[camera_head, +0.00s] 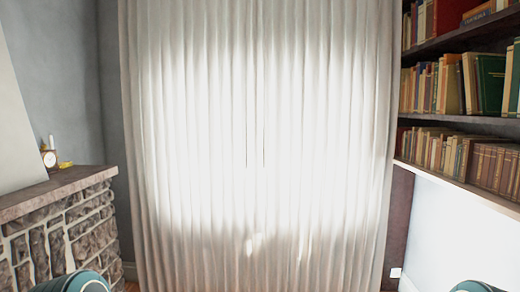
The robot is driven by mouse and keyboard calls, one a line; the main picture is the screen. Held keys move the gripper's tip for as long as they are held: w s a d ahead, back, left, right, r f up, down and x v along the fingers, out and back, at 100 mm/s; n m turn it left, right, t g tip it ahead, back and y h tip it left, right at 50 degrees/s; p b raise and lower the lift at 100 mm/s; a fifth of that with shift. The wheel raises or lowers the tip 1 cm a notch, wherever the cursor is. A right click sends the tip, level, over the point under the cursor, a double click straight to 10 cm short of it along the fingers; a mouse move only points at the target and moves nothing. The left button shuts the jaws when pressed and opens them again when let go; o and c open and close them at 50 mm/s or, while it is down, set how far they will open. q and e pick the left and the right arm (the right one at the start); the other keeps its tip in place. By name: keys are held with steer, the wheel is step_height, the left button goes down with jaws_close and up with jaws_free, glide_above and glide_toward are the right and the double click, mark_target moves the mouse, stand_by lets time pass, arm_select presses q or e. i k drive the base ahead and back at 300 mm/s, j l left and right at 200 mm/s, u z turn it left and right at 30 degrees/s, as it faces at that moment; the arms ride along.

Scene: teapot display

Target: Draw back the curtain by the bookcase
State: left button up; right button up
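A pale, pleated curtain (325,200) hangs closed across the window in the head view, with bright light coming through it. Its right edge hangs close beside the bookcase (448,121). A thin dark slit near the middle suggests that it meets a second panel (190,180) on the left, which is also drawn across. Both hang down to near the bottom of the picture. Neither of my grippers shows. Only rounded teal parts of my arms show at the bottom left and bottom right corners.
Bookcase shelves full of books (438,155) line the right wall. The space directly before the curtain looks clear.

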mark_target(261, 138)
steer(key=i+l, duration=0.15)
steer(key=i, duration=0.6)
steer(key=i+l, duration=0.15)
steer(key=i, duration=0.55)
steer(key=i+l, duration=0.1)
steer(key=i, duration=0.65)
